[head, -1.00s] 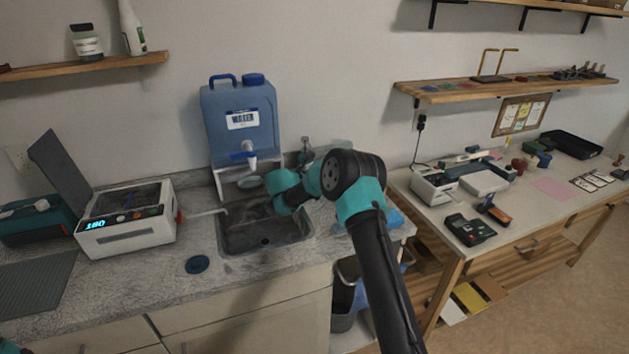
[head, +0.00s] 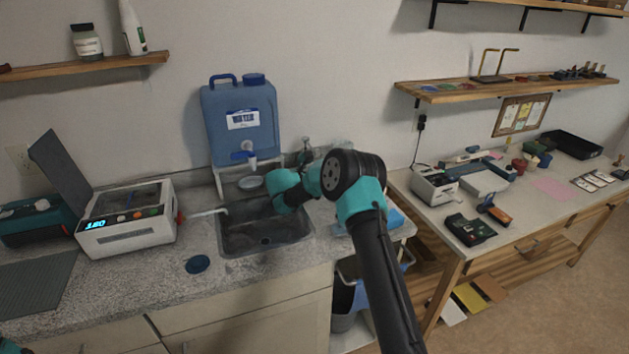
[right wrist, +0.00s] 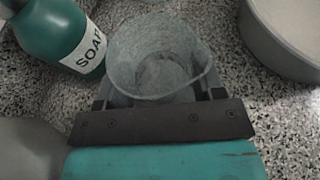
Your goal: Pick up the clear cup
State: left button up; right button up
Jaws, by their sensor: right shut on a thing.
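The clear cup (right wrist: 155,55) stands open end up in the right wrist view. My right gripper (right wrist: 155,90) is shut on it, with one finger on each side of its lower part. In the head view my right arm reaches over the right side of the sink, and its gripper is hidden behind the arm. The cup cannot be made out clearly there. My left gripper is not in view; only a bit of teal shows at the bottom left corner of the head view.
A green soap bottle (right wrist: 62,35) stands close to the cup's left. A pale round container (right wrist: 285,38) is at its right. The sink (head: 265,243), a blue water jug (head: 240,135) and a white machine (head: 125,222) share the speckled counter.

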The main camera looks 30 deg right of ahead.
jog(key=shift+r, duration=0.25)
jog(key=shift+r, duration=1.65)
jog(key=shift+s+a+r, duration=0.2)
jog(key=shift+s+a, duration=1.2)
jog(key=shift+s, duration=0.85)
jog(key=shift+s+a+r, duration=0.2)
jog(key=shift+s+a, duration=1.2)
jog(key=shift+s, duration=0.85)
jog(key=shift+s+a+r, duration=0.2)
jog(key=shift+s+a, duration=1.2)
jog(key=shift+s, duration=0.85)
